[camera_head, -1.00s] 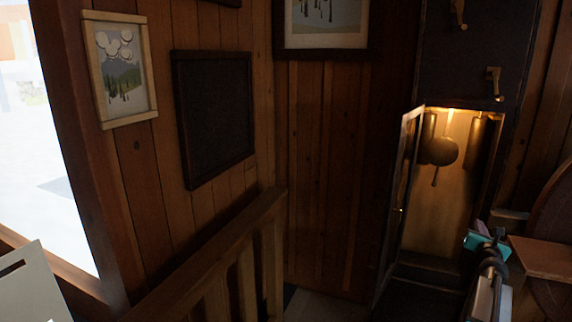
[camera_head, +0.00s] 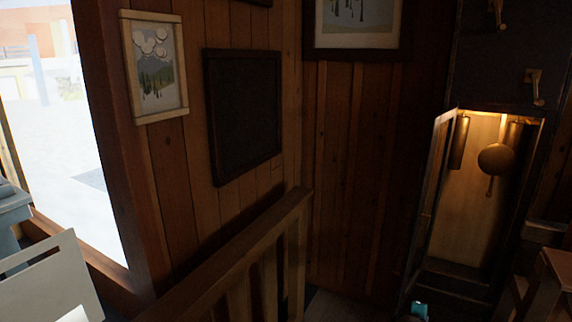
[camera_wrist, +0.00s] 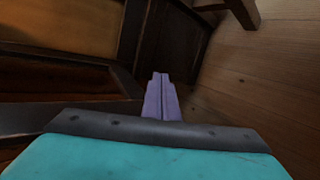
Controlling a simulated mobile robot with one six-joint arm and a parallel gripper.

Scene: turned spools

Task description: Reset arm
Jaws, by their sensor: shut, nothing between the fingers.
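My gripper (camera_wrist: 162,78) shows in the wrist view, with its two purple fingers pressed together and nothing between them. It points toward the wooden floor (camera_wrist: 255,90) and the dark base of a wooden cabinet. In the head view only a small teal part of my arm (camera_head: 419,310) shows at the bottom edge; the fingers are out of that frame.
A tall clock case (camera_head: 465,200) stands at the right with its narrow door (camera_head: 440,190) open and a pendulum (camera_head: 496,158) inside. A wooden railing (camera_head: 250,250) runs along the middle. A white panel (camera_head: 50,280) is at lower left. Bare floor shows in the wrist view.

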